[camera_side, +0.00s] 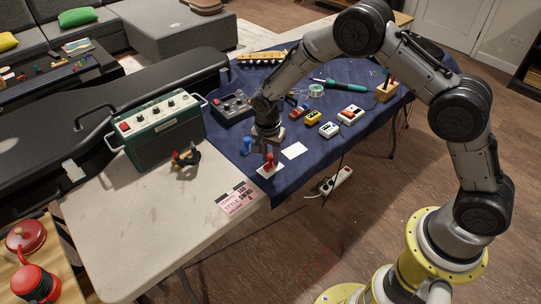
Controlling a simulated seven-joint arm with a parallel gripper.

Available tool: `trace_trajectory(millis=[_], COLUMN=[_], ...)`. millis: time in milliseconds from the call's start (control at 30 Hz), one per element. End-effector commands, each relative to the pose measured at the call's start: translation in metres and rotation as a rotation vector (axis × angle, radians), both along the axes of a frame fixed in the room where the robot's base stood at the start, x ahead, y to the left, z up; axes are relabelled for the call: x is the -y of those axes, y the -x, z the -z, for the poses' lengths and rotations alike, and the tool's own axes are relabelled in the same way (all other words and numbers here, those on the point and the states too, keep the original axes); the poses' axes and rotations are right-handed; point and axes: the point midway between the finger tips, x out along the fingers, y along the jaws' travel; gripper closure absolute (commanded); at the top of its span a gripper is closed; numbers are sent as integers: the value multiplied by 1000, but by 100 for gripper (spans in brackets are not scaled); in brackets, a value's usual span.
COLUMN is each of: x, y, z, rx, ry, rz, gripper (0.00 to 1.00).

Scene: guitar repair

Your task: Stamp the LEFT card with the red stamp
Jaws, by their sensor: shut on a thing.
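My gripper (268,148) points down at the front edge of the blue cloth and is shut on the red stamp (269,162). The red stamp is upright over the left white card (263,173), which it partly hides. I cannot tell whether the stamp's base touches the card. The right white card (295,150) lies flat and apart, a little behind and to the right. No mark can be made out on either card at this size.
A blue stamp (246,146) stands just left of my gripper. Several small pedals (328,130) lie behind to the right. A green amplifier box (161,129) and a printed sheet (238,198) are on the pale table (150,235). The pale table's front is mostly clear.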

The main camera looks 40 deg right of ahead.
Motion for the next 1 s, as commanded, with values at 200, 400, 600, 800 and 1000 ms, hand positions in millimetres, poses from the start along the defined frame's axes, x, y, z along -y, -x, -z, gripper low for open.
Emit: trace_trajectory(millis=[200,400,600,800,1000], x=[0,0,0,0,0], y=[0,0,0,0,0], z=[1,2,-1,-16,-30], rx=[0,-1,-1,1,0], ry=[0,0,0,0,0], rz=[0,0,0,1,-1], gripper=[100,100,100,100,100])
